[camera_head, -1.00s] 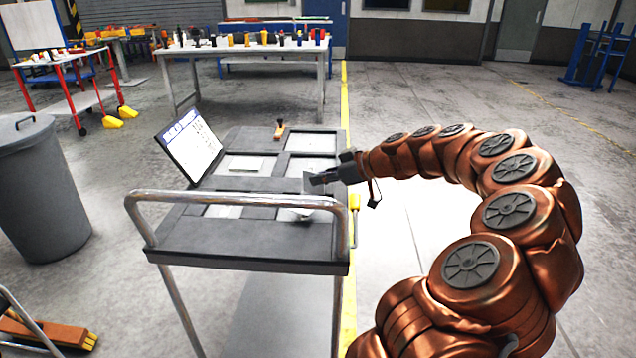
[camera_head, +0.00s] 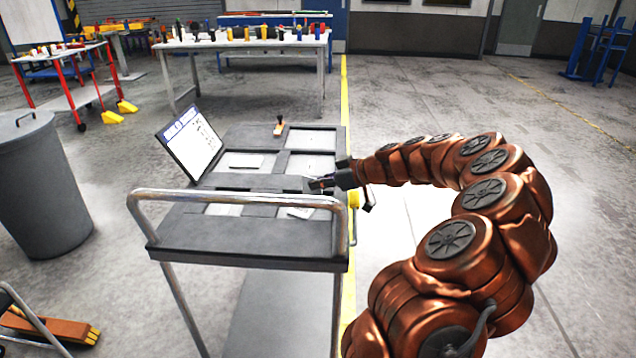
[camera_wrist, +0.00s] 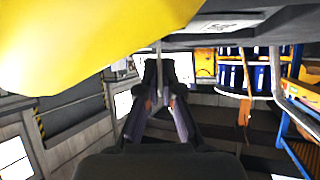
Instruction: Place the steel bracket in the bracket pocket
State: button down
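My gripper (camera_head: 322,184) is above the right part of the dark cart top (camera_head: 245,235), near the divider between the far and near right pockets. In the wrist view its two dark fingers (camera_wrist: 160,75) are close together around a thin grey upright strip (camera_wrist: 159,58). This looks like the steel bracket seen edge-on. In the head view the bracket is hard to make out at the fingertips. The cart top has light-floored pockets: far left (camera_head: 233,160), far right (camera_head: 312,140), near left (camera_head: 221,210) and near right (camera_head: 297,212). I cannot tell which is the bracket pocket.
A tilted sign board (camera_head: 190,143) stands at the cart's left edge. A small wooden-handled item (camera_head: 279,127) stands at the back. The metal push rail (camera_head: 235,196) crosses the front. A large yellow shape (camera_wrist: 80,40) fills the wrist view's upper left. A grey bin (camera_head: 45,185) stands left.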

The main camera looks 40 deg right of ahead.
jog(key=shift+f, duration=0.15)
jog(key=c, duration=1.3)
grip_release()
jog(key=shift+r, duration=0.25)
jog(key=b+v, duration=0.2)
jog(key=v, duration=1)
jog(key=shift+f, duration=0.1)
